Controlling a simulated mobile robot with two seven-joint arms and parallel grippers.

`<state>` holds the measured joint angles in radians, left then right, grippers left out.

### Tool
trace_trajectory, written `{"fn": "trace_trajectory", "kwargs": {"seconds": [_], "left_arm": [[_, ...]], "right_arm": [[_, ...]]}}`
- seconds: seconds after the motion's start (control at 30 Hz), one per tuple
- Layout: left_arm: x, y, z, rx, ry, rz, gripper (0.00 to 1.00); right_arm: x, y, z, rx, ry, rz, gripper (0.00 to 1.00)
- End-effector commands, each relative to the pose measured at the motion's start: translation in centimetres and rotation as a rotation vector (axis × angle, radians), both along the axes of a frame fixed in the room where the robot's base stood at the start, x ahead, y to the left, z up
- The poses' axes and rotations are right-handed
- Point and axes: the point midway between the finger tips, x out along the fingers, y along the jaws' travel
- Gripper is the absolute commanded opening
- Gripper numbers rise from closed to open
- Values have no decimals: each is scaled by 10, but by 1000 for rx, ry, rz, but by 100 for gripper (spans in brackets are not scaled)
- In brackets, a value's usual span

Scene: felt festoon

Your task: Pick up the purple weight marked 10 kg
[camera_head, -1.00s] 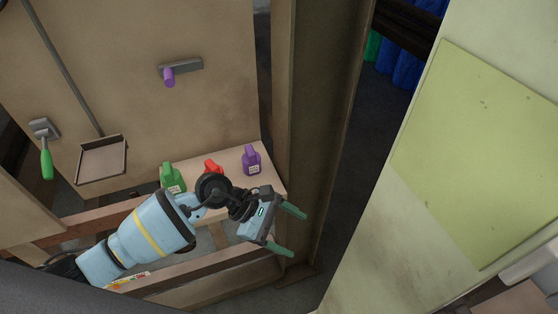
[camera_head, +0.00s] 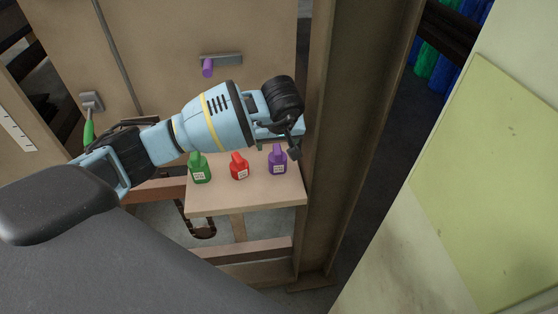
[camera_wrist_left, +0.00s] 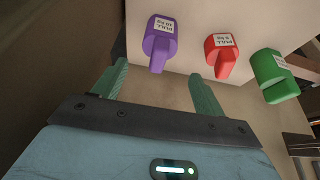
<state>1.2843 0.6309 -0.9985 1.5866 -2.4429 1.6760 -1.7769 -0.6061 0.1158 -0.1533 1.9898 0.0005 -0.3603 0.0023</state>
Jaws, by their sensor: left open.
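The purple weight (camera_head: 278,160) stands at the right end of a small wooden shelf, right of a red weight (camera_head: 239,167) and a green weight (camera_head: 200,168). In the left wrist view the purple weight (camera_wrist_left: 160,36) shows an upside-down label reading 10 kg. My left gripper (camera_wrist_left: 158,80) is open and empty there. The purple weight's narrow end lies just beyond the fingertips, between their lines, not touching them. In the head view my left wrist is close above the purple weight; the fingers cannot be made out. My right gripper is out of view.
The shelf (camera_head: 240,200) has bare room in front of the weights. A board behind carries a purple handle (camera_head: 208,68) on a grey plate. A pale green panel (camera_head: 490,180) is at far right.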

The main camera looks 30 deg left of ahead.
Motion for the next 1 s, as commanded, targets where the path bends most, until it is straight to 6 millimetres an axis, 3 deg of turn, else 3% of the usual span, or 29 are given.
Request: {"fn": "trace_trajectory", "kwargs": {"seconds": [0.1, 0.33, 0.67, 0.97, 1.0], "left_arm": [[3, 2, -12, -2, 2, 0, 71], [6, 3, -20, -3, 2, 1, 71], [19, 12, -58, -3, 3, 1, 71], [21, 12, -61, -3, 0, -1, 71], [21, 12, -61, -3, 0, -1, 66]], "right_arm": [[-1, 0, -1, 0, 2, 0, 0], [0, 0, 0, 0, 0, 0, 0], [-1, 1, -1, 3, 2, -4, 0], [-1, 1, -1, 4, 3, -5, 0], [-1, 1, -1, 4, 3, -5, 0]]}}
